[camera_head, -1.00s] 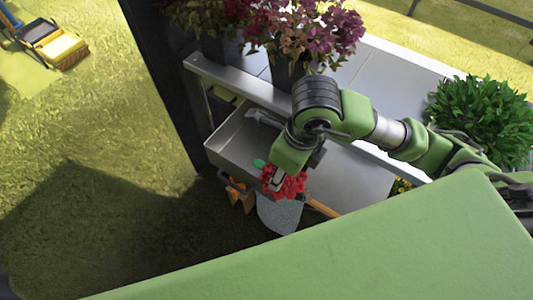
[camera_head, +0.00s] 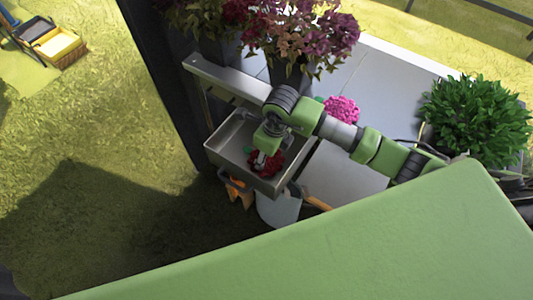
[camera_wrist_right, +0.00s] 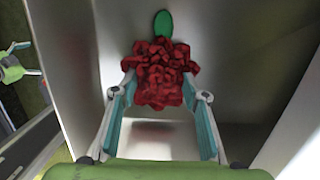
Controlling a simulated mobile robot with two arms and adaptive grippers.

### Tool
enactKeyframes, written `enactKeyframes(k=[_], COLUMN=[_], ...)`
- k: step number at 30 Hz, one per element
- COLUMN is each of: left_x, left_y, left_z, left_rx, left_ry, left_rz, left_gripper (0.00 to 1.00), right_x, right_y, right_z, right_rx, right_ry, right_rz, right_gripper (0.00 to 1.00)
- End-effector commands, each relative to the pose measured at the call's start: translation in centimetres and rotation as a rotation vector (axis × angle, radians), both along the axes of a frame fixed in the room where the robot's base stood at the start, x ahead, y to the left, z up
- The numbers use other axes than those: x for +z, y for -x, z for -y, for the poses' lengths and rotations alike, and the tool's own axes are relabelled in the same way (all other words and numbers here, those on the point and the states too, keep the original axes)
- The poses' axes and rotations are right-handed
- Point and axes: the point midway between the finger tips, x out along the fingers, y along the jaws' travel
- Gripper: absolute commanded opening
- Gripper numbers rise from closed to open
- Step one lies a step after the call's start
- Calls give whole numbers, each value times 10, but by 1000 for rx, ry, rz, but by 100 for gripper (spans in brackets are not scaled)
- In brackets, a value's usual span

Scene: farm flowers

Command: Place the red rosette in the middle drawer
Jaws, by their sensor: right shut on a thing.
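The red rosette (camera_head: 265,165), with a green leaf, is held by my right gripper (camera_head: 261,156). In the right wrist view the gripper's fingers (camera_wrist_right: 160,100) press on both sides of the dark red petals (camera_wrist_right: 160,72). An open grey metal drawer (camera_head: 238,172) juts out under the bench, and the rosette is over or inside it. In the wrist view, pale drawer walls (camera_wrist_right: 75,60) rise on both sides; the exact height above the drawer floor is hard to tell. I cannot tell which drawer of the stack this is.
A grey bucket (camera_head: 279,209) stands below the drawer's front, beside orange-handled tools (camera_head: 238,190). Potted purple flowers (camera_head: 305,40), a pink flower (camera_head: 342,109) and a green leafy plant (camera_head: 478,118) stand on the bench.

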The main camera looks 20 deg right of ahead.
Motion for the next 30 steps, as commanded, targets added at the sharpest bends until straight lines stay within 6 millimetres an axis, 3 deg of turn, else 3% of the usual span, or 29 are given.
enactKeyframes(k=[11, 12, 13, 14, 24, 30], left_x=[-4, -3, -3, -2, -1, -1], left_y=[0, 0, 0, 0, 1, 0], left_z=[0, 0, 0, 0, 1, 1], left_rx=[0, -1, -1, -1, -1, -1], left_ry=[0, 1, 1, 1, 1, 1], left_rz=[0, 0, -1, 0, 0, 0], left_gripper=[83, 83, 83, 83, 83, 83], right_x=[-6, -5, -4, -4, -2, 20], right_y=[0, 0, 0, 0, 0, 0], right_z=[0, 0, 0, 0, 0, 2], right_rx=[0, 0, 0, 0, 0, 1], right_ry=[1, 0, 0, 0, 0, -2], right_rz=[1, 0, 0, 0, 0, 6], right_gripper=[21, 49, 57, 58, 58, 58])
